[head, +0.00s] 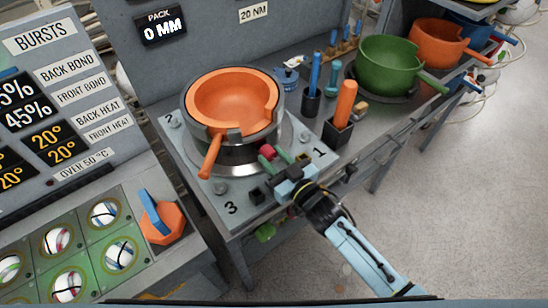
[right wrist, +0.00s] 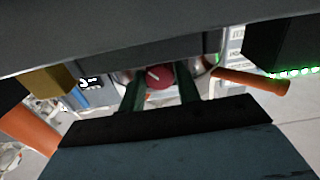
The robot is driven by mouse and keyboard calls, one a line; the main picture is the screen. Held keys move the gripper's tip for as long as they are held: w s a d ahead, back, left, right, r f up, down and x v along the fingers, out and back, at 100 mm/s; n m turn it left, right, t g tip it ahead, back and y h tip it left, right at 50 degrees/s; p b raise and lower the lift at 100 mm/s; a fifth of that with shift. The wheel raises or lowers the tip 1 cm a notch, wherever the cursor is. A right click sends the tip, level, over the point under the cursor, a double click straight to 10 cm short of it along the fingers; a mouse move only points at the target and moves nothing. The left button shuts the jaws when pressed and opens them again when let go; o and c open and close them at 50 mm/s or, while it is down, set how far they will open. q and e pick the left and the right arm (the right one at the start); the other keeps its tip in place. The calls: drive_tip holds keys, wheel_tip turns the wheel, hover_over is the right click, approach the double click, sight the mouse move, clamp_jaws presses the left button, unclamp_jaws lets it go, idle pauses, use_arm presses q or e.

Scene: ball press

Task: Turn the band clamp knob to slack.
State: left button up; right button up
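The round red knob (head: 266,152) sits on the front right side of the round metal press under the orange bowl-shaped top. In the right wrist view the knob (right wrist: 159,77) shows a pale pointer mark and lies between my two dark green fingers. My right gripper (head: 276,159) reaches in from the lower right, close at the knob. Its fingers (right wrist: 160,92) are parted, one on each side of the knob; I cannot tell whether they touch it. My left gripper is not in view.
The orange bowl-shaped top (head: 228,100) has a handle (head: 211,157) jutting toward me. Plate corners carry numbers. A black holder with an orange-handled tool (head: 346,100) stands to the right. A green pot (head: 390,65) is behind. An orange block with a blue handle (head: 161,222) lies left.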

drive_tip(key=c, duration=0.5)
drive_tip(key=n, duration=0.4)
drive_tip(key=shift+n, duration=0.4)
drive_tip(key=n+b, duration=0.1)
drive_tip(key=n, duration=0.3)
drive_tip(key=shift+n, duration=0.4)
drive_tip(key=o, duration=1)
